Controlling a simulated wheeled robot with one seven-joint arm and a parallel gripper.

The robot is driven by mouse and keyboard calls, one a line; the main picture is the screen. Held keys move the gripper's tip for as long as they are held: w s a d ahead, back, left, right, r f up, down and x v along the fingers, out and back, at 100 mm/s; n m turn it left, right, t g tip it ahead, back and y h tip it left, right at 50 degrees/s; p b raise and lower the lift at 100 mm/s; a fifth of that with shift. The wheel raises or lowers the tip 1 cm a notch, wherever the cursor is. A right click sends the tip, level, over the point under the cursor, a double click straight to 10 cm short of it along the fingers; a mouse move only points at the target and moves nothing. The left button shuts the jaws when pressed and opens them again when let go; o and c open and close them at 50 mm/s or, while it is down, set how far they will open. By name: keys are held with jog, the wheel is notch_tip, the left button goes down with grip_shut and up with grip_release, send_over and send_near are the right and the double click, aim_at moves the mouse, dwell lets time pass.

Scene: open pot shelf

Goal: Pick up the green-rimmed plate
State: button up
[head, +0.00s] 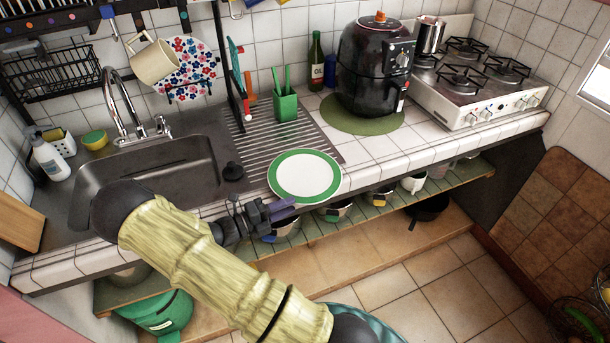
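The green-rimmed plate (305,175) has a white middle and a broad green rim. In the head view it is at the counter's front edge, by the ribbed drainboard, and appears to lie flat. My gripper (282,209) is at the front of the counter, just below and left of the plate's near rim in the picture. Its dark fingers point right, with a purplish part at the tip. I cannot tell whether it touches the plate or how far apart its fingers are.
A sink with a tall faucet (122,105) is to the left. A green utensil holder (285,105), an oil bottle (316,62) and a black air fryer (374,68) stand behind the plate. A stove (480,85) is at right. Bowls and pans fill the shelf below.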

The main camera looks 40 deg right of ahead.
aim_at(301, 199)
jog(key=shift+s+d+r+p, duration=0.1)
jog(key=shift+d+p, duration=0.1)
jog(key=shift+d, duration=0.65)
jog(key=shift+s+d+r+p, duration=0.1)
jog(key=shift+s+d+p, duration=0.05)
jog(key=shift+d, duration=0.65)
jog(key=shift+s+d+p, duration=0.1)
jog(key=shift+d+p, duration=0.1)
jog(key=shift+d, duration=0.65)
grip_shut()
